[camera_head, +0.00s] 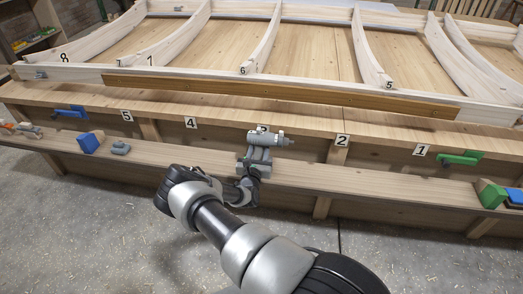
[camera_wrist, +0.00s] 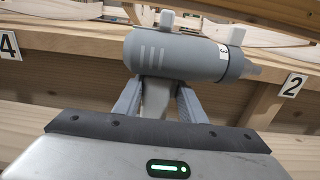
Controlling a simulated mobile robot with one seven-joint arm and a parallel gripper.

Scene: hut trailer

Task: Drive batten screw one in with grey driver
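The grey driver (camera_head: 265,138) is in front of the bench, between labels 4 and 2, with its nose pointing right. In the wrist view the driver (camera_wrist: 185,52) shows a label 3 near its nose and two small blocks on top. My gripper (camera_wrist: 160,102) has a finger on each side of the driver's handle and looks shut on it. In the head view my gripper (camera_head: 252,165) is just below the driver's body. The brown batten (camera_head: 275,92) runs along the front of the white frame, beyond and above the driver. Its screws are too small to tell apart.
A lower ledge (camera_head: 370,180) runs along the bench front. It carries a blue block (camera_head: 90,141), a grey piece (camera_head: 120,148) and a green block (camera_head: 491,195). A blue tool (camera_head: 70,112) and a green tool (camera_head: 460,158) are at the sides. Curved ribs (camera_head: 262,42) stand behind the batten.

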